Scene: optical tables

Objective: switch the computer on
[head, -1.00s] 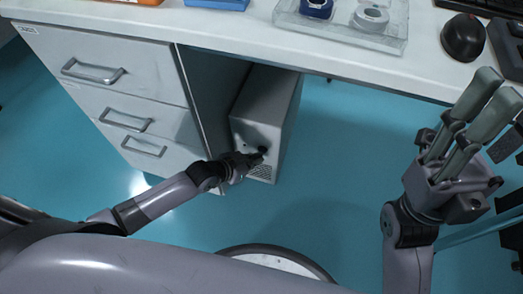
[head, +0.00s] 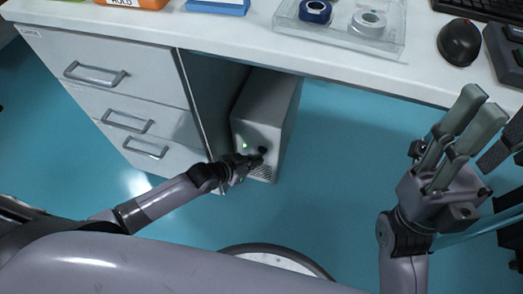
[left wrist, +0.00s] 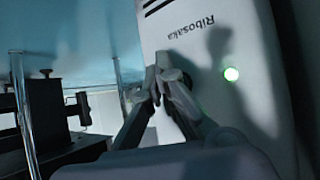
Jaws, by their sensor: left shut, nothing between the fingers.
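The computer is a grey tower (head: 270,100) standing under the desk, beside the drawer cabinet. A green light (head: 245,146) glows on its front. In the left wrist view the front panel (left wrist: 205,50) carries the word "Ribosaka", and the round button (left wrist: 231,74) is lit green. My left gripper (head: 257,157) is shut and empty in front of the tower, just right of and below the light in the head view. In the left wrist view its fingertips (left wrist: 163,72) are together, left of the button and apart from it. My right gripper (head: 482,105) is raised at the right; its finger gap is unclear.
The white desk (head: 230,35) overhangs the tower. The drawer cabinet (head: 120,90) stands close on its left. A clear tray (head: 385,43) with tape rolls and a black mouse (head: 459,40) are on the desktop. Blue floor (head: 340,150) is open right of the tower.

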